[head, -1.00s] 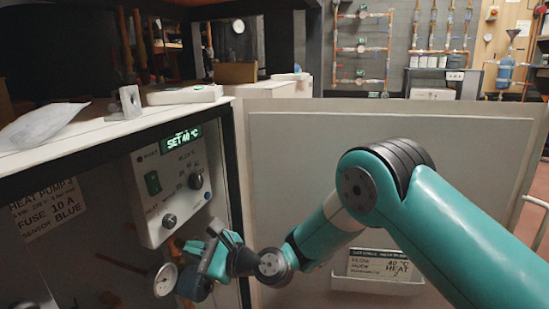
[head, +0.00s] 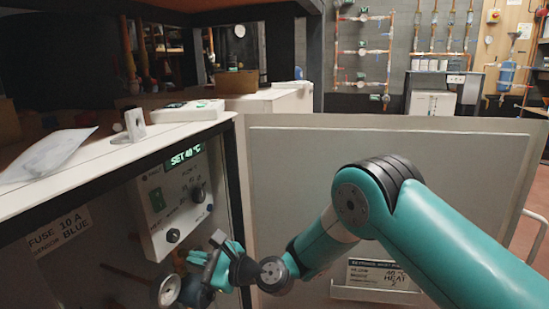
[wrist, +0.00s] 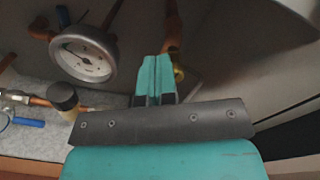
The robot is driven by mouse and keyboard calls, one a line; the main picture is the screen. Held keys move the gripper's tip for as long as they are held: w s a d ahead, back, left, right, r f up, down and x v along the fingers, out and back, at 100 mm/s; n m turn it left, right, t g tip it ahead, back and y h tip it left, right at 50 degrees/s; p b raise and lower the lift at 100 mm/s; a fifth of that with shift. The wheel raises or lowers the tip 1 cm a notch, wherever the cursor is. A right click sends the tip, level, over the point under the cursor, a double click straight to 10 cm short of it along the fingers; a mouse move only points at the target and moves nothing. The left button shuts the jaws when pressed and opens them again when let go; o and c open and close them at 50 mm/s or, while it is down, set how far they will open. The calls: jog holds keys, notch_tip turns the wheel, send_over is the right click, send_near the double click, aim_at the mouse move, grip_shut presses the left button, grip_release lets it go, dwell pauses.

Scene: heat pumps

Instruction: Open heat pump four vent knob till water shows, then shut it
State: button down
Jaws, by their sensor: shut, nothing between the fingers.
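My gripper (head: 198,260) is shut and empty, in front of the open heat pump cabinet, below its control box (head: 175,200). In the wrist view its closed teal fingers (wrist: 155,62) point into the cabinet. Just right of the fingertips is a brass fitting (wrist: 178,66) on a copper pipe; I cannot tell whether they touch. A round dial gauge (wrist: 83,55) is left of the fingers and also shows in the head view (head: 168,291). I cannot tell for sure which part is the vent knob. No water is visible.
The display (head: 186,157) reads SET 40 °C. A label (head: 60,232) reads FUSE 10 A, SENSOR BLUE. A blue-handled valve (wrist: 26,122) and a dark-capped fitting (wrist: 63,96) are left of my gripper. A large grey panel (head: 300,160) stands right of the cabinet.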

jog(key=shift+w+a+r+t, duration=0.1)
jog(key=shift+w+r+t, duration=0.3)
jog(key=shift+w+r, duration=0.55)
jog(key=shift+p, duration=0.45)
jog(key=v, duration=0.6)
jog(key=shift+s+a+f, duration=0.1)
jog(key=shift+s+f, duration=0.05)
jog(key=shift+f, duration=0.05)
